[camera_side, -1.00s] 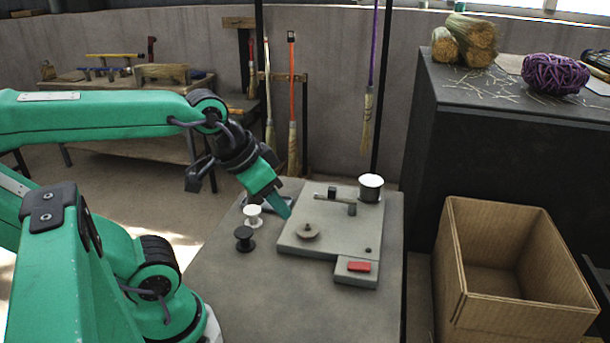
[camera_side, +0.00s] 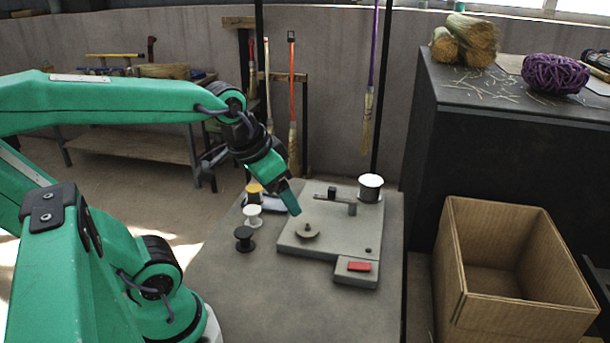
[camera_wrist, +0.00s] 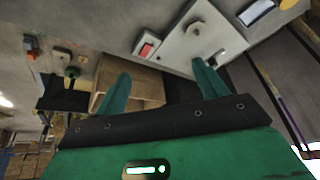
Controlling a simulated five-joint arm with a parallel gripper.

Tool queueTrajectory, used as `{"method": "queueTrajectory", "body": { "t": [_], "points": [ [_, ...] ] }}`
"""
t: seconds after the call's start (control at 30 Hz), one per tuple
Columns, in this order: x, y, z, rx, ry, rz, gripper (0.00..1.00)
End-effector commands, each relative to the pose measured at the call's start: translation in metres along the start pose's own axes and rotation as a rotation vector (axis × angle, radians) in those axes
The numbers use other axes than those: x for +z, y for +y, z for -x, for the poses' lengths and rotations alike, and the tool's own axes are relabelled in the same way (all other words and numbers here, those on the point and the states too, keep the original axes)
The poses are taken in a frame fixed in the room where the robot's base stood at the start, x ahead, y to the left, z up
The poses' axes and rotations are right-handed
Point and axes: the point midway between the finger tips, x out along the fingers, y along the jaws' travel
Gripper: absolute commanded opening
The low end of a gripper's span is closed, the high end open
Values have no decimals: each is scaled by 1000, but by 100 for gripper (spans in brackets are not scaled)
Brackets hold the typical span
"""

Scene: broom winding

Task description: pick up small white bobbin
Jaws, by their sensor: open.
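The small white bobbin (camera_side: 252,215) stands upright on the grey table, between a yellow-topped bobbin (camera_side: 254,193) behind it and a black bobbin (camera_side: 244,238) in front. My gripper (camera_side: 294,209) is open and empty. It hangs tilted above the left back part of the grey winding plate, to the right of the white bobbin and apart from it. In the wrist view, my two green fingers (camera_wrist: 160,88) are spread with nothing between them. I cannot make out the small white bobbin in the wrist view.
The winding plate (camera_side: 330,245) carries a round disc (camera_side: 306,231), a lever and a red button (camera_side: 359,267). A larger white spool (camera_side: 370,188) stands at its back right corner. An open cardboard box (camera_side: 450,270) is at the right. The table's front is clear.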

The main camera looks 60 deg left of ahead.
Motion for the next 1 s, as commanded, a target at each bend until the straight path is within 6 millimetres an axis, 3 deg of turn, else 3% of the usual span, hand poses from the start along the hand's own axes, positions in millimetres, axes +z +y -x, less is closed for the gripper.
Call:
{"method": "queueTrajectory", "body": {
  "t": [0.5, 0.77, 1.0],
  "points": [
    [-34, -91, -58, -63, -191, 61, 72],
    [-32, -147, -94, -62, -283, 95, 72],
    [-15, -202, -131, -44, -361, 132, 72]
  ]
}}
